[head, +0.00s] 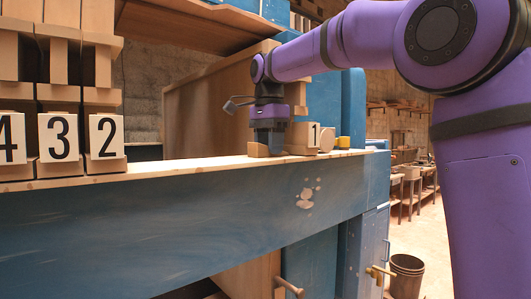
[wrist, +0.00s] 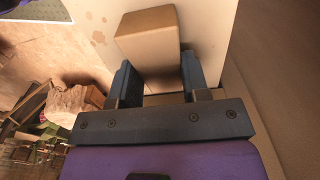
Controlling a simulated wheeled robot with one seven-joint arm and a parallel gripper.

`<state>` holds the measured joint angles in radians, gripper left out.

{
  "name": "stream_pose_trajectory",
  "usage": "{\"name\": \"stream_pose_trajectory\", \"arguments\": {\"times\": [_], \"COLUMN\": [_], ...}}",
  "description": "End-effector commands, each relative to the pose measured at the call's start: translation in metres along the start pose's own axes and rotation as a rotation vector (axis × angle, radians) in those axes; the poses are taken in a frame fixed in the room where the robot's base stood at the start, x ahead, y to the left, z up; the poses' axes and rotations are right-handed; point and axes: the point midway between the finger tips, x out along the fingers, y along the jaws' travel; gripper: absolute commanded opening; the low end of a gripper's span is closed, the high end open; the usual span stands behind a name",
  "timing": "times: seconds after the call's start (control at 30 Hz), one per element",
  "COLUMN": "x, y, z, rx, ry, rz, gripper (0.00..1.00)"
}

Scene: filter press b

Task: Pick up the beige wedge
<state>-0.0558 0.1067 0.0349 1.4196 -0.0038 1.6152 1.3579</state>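My gripper (wrist: 158,66) points down over the wooden shelf in the head view (head: 268,150). Its two dark fingers stand apart. In the wrist view a beige block (wrist: 148,35), which looks like the wedge, lies at the fingertips and extends beyond them. I see no clear grip on it. In the head view a beige piece (head: 257,150) shows low at the gripper, on the shelf, partly hidden by it. Its wedge shape cannot be made out for certain.
The shelf (head: 190,166) has a blue front. A beige block marked 1 (head: 304,138) and a small yellow piece (head: 343,143) stand right of my gripper. Blocks marked 4, 3 and 2 (head: 106,135) stand at the left. A wooden panel (head: 205,105) rises behind.

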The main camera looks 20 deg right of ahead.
Motion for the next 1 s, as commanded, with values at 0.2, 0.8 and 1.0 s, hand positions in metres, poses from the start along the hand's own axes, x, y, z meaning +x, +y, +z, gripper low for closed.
{"name": "stream_pose_trajectory", "arguments": {"times": [0.2, 0.8, 1.0], "x": [0.0, -0.049, -0.086], "y": [0.0, -0.002, -0.001], "z": [0.0, 0.004, 0.004], "rx": [0.0, -0.001, -0.001], "ry": [0.0, 0.001, 0.0], "rz": [0.0, -0.004, -0.001], "gripper": [0.19, 0.19, 0.19]}}
